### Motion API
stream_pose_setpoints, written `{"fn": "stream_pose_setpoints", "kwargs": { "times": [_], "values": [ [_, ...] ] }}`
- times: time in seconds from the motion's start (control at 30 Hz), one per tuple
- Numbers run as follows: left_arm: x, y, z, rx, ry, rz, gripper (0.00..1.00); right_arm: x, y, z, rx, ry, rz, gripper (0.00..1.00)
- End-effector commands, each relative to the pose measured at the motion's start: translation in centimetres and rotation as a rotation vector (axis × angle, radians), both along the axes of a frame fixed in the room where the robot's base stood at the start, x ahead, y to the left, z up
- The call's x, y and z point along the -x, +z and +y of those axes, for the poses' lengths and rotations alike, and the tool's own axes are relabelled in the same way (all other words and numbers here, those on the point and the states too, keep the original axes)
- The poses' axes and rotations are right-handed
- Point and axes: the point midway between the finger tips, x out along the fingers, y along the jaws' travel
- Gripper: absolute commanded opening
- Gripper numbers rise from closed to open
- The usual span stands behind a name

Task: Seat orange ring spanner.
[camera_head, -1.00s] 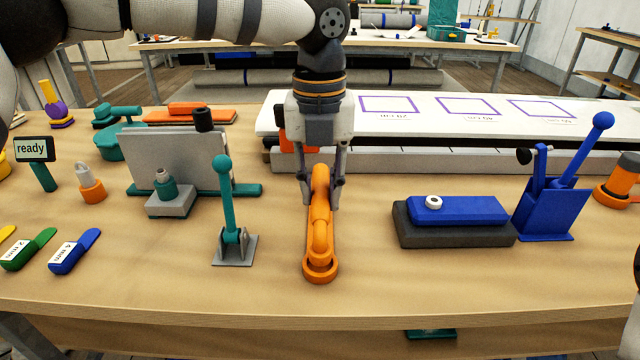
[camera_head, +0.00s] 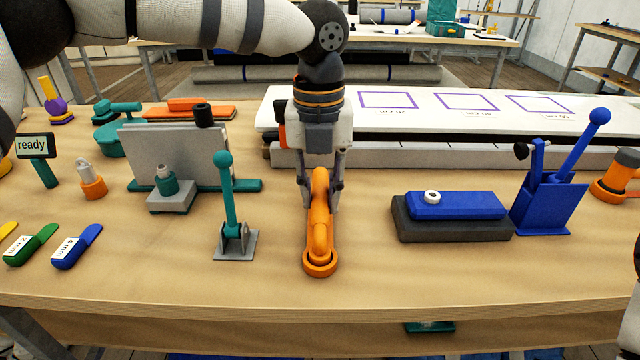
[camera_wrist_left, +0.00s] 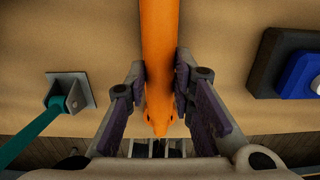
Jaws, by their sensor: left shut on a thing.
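The orange ring spanner (camera_head: 319,228) is in the middle of the bench in the head view, with its ring end toward the front edge. My left gripper (camera_head: 320,203) is shut on the spanner's shank from above, one finger on each side. In the left wrist view the orange shank (camera_wrist_left: 160,60) runs between the two fingers (camera_wrist_left: 160,105). I cannot tell whether the spanner touches the bench. The gripper partly hides its far end. My right gripper is not in view.
A teal lever (camera_head: 228,205) on a grey plate stands close to the left. A blue block on a dark base (camera_head: 455,230) and a blue lever box (camera_head: 548,205) stand to the right. A long white-topped bed (camera_head: 400,125) lies behind. The bench front is clear.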

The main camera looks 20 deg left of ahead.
Motion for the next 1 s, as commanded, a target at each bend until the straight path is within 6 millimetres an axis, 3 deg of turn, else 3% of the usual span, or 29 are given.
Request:
{"fn": "stream_pose_setpoints", "kwargs": {
  "times": [0.47,0.5,0.6,0.87,1.0],
  "values": [
    [0.0,-0.7,0.0,0.000,0.000,0.000,0.00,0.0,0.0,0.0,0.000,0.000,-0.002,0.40],
    [0.0,-0.7,0.0,-0.001,0.000,0.000,0.24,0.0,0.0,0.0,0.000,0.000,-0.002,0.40],
    [0.0,-0.7,0.0,-0.001,0.000,0.001,0.46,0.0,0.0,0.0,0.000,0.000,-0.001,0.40],
    [0.0,-0.7,0.0,0.000,0.000,0.000,0.46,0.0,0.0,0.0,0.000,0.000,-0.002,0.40],
    [-0.1,0.7,0.0,0.001,0.001,-0.002,0.46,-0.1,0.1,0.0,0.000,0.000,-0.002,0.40]
  ]
}}
